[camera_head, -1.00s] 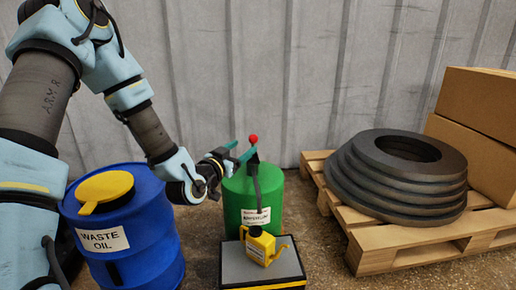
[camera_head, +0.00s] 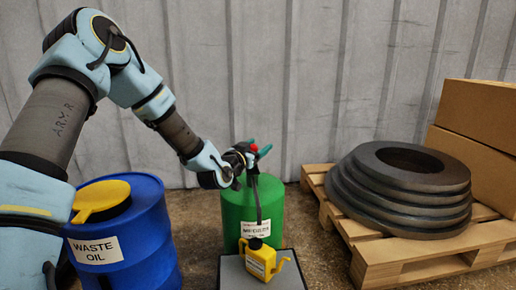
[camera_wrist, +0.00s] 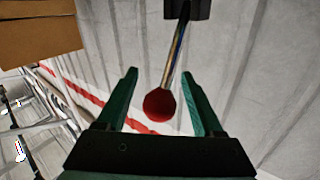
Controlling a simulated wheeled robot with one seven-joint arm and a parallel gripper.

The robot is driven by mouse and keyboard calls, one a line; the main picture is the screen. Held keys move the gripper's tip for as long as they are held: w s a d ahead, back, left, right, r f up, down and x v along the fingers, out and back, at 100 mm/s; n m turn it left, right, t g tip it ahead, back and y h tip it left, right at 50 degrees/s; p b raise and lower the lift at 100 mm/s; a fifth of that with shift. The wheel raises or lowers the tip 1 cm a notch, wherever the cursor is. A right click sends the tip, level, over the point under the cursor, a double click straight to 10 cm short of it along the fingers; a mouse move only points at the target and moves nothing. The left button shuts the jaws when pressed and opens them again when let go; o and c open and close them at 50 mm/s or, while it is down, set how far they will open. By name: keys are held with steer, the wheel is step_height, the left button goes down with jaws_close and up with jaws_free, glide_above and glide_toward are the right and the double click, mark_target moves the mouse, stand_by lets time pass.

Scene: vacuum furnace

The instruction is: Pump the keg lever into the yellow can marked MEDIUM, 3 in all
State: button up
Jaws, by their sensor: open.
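The green keg (camera_head: 268,205) stands behind a low grey stand, with a white label on its front. Its lever ends in a red ball knob (camera_head: 254,148), which also shows in the wrist view (camera_wrist: 159,104) at the end of a thin metal rod. My gripper (camera_head: 262,150) is at the knob, its green fingers open on either side of it; in the wrist view, the fingers (camera_wrist: 160,90) show gaps to the knob on both sides. The yellow can (camera_head: 260,258) sits on the grey stand under the keg's hose, its label too small to read.
A blue waste oil drum (camera_head: 148,240) with a yellow lid stands at the left. A wooden pallet (camera_head: 400,262) with stacked dark rings (camera_head: 410,190) and cardboard boxes (camera_head: 480,115) is at the right. A corrugated wall (camera_head: 330,80) closes the back.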

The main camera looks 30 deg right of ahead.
jaws_close()
stand_by(0.4)
stand_by(0.9)
